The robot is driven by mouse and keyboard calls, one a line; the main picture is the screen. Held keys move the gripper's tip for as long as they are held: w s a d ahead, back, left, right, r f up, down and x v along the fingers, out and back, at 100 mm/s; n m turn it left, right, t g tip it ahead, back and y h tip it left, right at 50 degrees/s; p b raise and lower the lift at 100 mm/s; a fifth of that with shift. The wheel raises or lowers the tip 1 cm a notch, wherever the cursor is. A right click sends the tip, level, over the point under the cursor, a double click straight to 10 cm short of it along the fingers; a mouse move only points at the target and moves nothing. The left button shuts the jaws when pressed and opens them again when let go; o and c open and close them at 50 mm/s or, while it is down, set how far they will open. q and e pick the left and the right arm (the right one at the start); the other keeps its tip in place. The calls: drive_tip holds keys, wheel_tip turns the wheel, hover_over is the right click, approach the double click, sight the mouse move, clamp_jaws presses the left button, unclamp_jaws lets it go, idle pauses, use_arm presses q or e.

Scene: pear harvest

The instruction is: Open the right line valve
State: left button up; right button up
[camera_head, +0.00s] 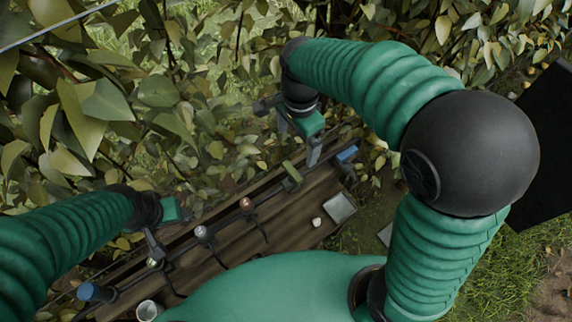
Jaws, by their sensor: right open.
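A dark irrigation line runs along a wooden plank (270,230). At its right end is a blue fitting (347,154), and a green lever-like piece (292,171) sits just left of it. Which of these is the right line valve I cannot tell for sure. My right gripper (291,131) is open and empty, above and to the left of the blue fitting, with one finger near the green piece; contact is not clear. My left gripper (166,232) is over the left part of the line, near a small brassy knob (152,262); its jaws are partly hidden.
A copper knob (246,203) and a silver knob (201,232) stand along the line. Another blue fitting (91,292) is at lower left, beside a pale cup (149,310). A grey square plate (340,207) lies at the plank's right end. Dense leaves (150,100) crowd behind.

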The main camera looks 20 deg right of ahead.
approach(293, 171)
drive_tip(key=f, duration=0.1)
drive_tip(key=f+b, duration=0.1)
drive_tip(key=f, duration=0.1)
drive_tip(key=f+b, duration=0.1)
drive_tip(key=f, duration=0.1)
drive_tip(key=shift+w+a+f, duration=0.25)
drive_tip(key=shift+w+a, duration=0.05)
drive_tip(key=shift+a, duration=0.1)
drive_tip(key=f, duration=0.3)
drive_tip(key=shift+s+d, duration=0.1)
drive_tip(key=shift+s, duration=0.1)
drive_tip(key=shift+w+d+f, duration=0.1)
drive_tip(key=shift+d+f, duration=0.1)
drive_tip(key=shift+d, duration=0.4)
drive_tip(key=shift+a+r, duration=0.1)
drive_tip(key=shift+a, duration=0.5)
drive_tip(key=c, duration=0.9)
drive_tip(key=shift+d, duration=0.15)
drive_tip(key=c, duration=0.5)
use_arm(q)
drive_tip(key=x, duration=0.3)
drive_tip(key=shift+s, duration=0.25)
use_arm(e)
drive_tip(key=shift+d, duration=0.1)
